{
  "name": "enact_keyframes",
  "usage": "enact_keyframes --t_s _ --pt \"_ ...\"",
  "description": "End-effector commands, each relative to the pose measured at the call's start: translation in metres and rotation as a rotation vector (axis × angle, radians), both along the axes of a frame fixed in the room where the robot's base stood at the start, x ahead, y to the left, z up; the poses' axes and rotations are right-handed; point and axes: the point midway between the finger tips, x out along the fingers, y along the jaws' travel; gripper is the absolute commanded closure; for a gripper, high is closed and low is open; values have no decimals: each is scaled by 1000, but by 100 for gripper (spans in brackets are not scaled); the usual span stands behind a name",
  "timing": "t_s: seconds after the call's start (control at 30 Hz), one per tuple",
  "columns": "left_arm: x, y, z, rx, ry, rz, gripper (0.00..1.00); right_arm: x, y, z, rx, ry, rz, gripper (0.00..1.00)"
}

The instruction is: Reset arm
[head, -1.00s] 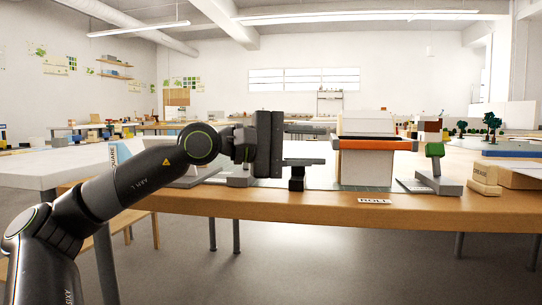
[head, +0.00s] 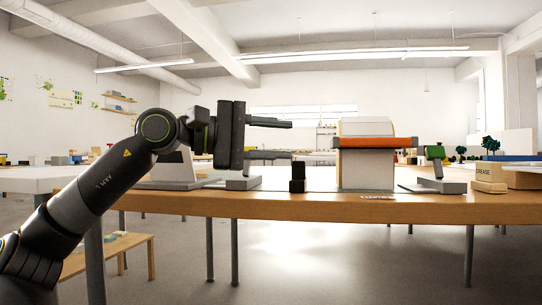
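My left gripper (head: 288,139) is at the end of my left arm, which comes in from the left. Its two dark fingers point right, one above the other, with a clear gap between them. It is open and nothing shows between the fingers. It appears in front of and a little above the wooden table's (head: 320,206) left half. My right gripper is not in view.
A green-topped stand (head: 435,153) and a wooden block (head: 489,172) stand further right. A low bench (head: 115,252) is at lower left.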

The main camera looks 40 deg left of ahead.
Motion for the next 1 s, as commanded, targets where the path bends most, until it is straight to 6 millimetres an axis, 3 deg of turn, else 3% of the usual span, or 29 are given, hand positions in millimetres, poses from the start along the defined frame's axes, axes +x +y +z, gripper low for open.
enact_keyframes --t_s 0.77,0.87,1.0 --pt "-7 4 1 0 0 -1 62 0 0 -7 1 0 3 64" --pt "-7 4 8 0 0 -1 62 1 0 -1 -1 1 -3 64" --pt "-7 4 33 0 0 -1 62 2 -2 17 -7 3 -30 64"
